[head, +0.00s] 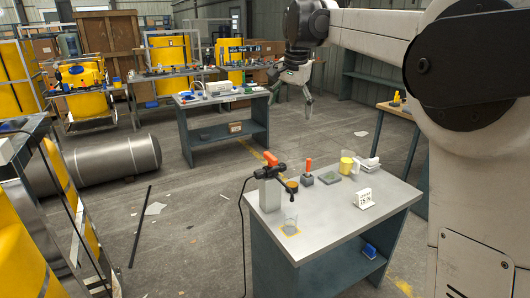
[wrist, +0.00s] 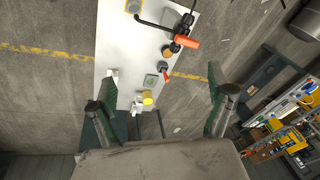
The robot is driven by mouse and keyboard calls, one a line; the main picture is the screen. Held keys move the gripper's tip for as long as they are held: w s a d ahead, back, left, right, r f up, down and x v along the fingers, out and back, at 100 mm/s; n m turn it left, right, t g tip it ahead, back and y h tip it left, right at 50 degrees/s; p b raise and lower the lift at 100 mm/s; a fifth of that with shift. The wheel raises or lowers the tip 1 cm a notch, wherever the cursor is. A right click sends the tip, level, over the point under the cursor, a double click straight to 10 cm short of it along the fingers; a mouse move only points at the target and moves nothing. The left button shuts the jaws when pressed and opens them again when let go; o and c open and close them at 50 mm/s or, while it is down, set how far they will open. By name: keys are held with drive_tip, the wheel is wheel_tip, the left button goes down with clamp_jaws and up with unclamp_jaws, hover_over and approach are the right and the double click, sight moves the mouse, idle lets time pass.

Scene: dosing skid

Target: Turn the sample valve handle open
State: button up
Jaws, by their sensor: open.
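The sample valve sits on a grey post (head: 269,193) at the left of the near bench. Its orange handle (head: 270,158) is on the dark valve body at the top of the post. In the wrist view the orange handle (wrist: 187,42) lies near the top, beside a dark pipe and a round orange-brown part. My gripper (head: 292,99) is open and empty, high above and beyond the bench, well apart from the handle. In the wrist view my gripper (wrist: 155,98) has its fingers spread wide with nothing between them.
A black cable (head: 241,220) hangs to the floor at the left.

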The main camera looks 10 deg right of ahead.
drive_tip(key=w+a+f+m+g+p, duration=0.1)
drive_tip(key=w+a+f+m+p, duration=0.15)
drive_tip(key=w, duration=0.85)
drive_tip(key=m+g+p, duration=0.2)
drive_tip(key=m, duration=0.1)
hover_over(270, 155)
drive_tip(key=shift+f, duration=5.35)
wheel_tip(270, 155, down, 12)
drive_tip(key=b, duration=0.3)
drive_tip(key=shift+s+d+f, duration=0.1)
drive_tip(key=shift+s+f, duration=0.05)
drive_tip(key=shift+f, duration=0.1)
drive_tip(key=shift+c, duration=0.4)
drive_tip(key=c, duration=1.1)
